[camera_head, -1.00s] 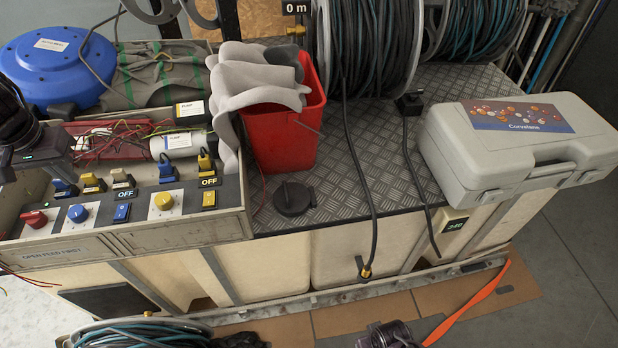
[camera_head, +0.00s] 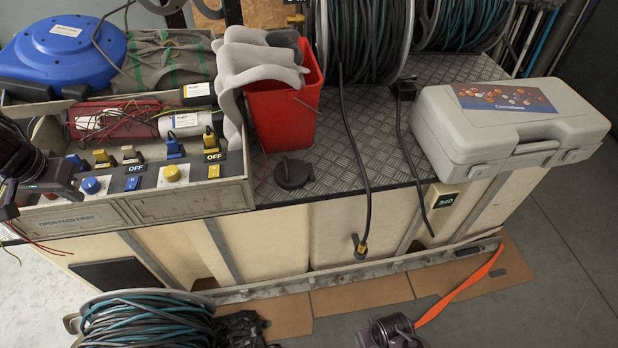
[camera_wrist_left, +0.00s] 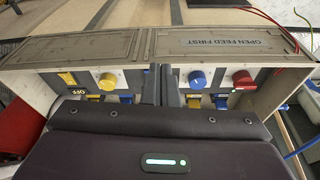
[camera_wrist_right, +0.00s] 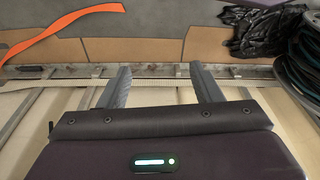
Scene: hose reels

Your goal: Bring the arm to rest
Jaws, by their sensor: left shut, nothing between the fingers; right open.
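My left gripper (camera_head: 66,172) is at the left of the head view, over the left end of the control panel. In the left wrist view its fingers (camera_wrist_left: 163,74) are together, with nothing between them. They point at the panel between a blue knob (camera_wrist_left: 197,79) and a yellow knob (camera_wrist_left: 107,81). Whether the fingers touch the panel I cannot tell. My right gripper (camera_wrist_right: 158,88) is open and empty in its wrist view, low over the cart's front rail.
A red bucket (camera_head: 282,118) with grey cloth and a grey case (camera_head: 505,140) stand on the cart. Hose reels (camera_head: 368,45) are behind. A reel with teal hose (camera_head: 145,322), a black bag (camera_head: 240,328) and an orange strip (camera_head: 460,285) lie in front.

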